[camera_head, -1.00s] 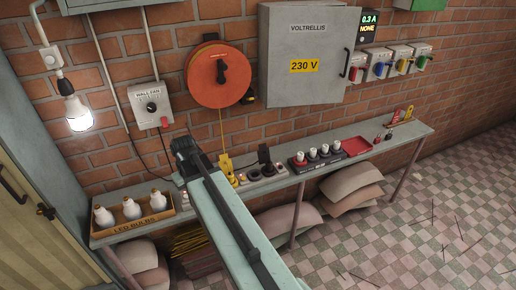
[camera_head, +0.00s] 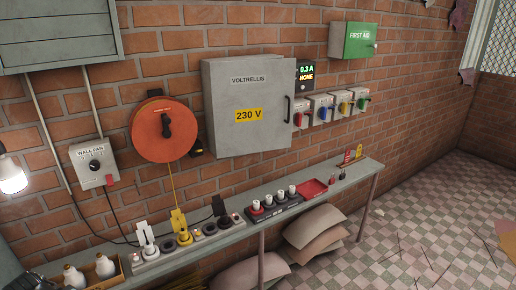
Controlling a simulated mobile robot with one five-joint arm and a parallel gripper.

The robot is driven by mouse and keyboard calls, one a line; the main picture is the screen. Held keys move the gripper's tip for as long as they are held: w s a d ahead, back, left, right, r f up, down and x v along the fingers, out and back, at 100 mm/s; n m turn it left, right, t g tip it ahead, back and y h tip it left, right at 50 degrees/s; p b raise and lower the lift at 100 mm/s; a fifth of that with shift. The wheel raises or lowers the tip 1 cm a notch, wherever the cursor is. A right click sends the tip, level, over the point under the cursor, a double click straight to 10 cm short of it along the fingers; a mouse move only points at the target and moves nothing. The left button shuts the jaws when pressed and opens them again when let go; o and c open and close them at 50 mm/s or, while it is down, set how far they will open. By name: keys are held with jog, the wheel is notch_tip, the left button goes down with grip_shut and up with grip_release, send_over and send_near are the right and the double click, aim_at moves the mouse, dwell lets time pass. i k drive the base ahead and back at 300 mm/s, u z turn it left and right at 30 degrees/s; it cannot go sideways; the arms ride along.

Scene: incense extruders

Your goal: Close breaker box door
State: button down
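The grey breaker box (camera_head: 207,110) hangs on the brick wall near the middle of the head view. Its door (camera_head: 250,90) bears the word VOLTRELLIS and a yellow 230 V label. A dark vertical handle (camera_head: 287,108) is on the door's right side. The door covers the box front and looks flush or nearly so; I cannot tell whether a small gap is left. My gripper cannot be made out. Only a dark piece, perhaps of my arm, shows at the bottom left corner, well away from the door.
An orange cable reel (camera_head: 150,140) hangs left of the box. Coloured switches (camera_head: 322,108) and a display (camera_head: 305,75) are close on its right. A green first aid box (camera_head: 352,40) hangs farther right. A narrow bench (camera_head: 345,178) with sockets and bulbs runs below.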

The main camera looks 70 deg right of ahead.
aim_at(253, 101)
jog(key=u, duration=0.55)
jog(key=k, duration=1.3)
jog(key=z, duration=1.05)
jog(key=i, duration=1)
jog(key=u, duration=0.05)
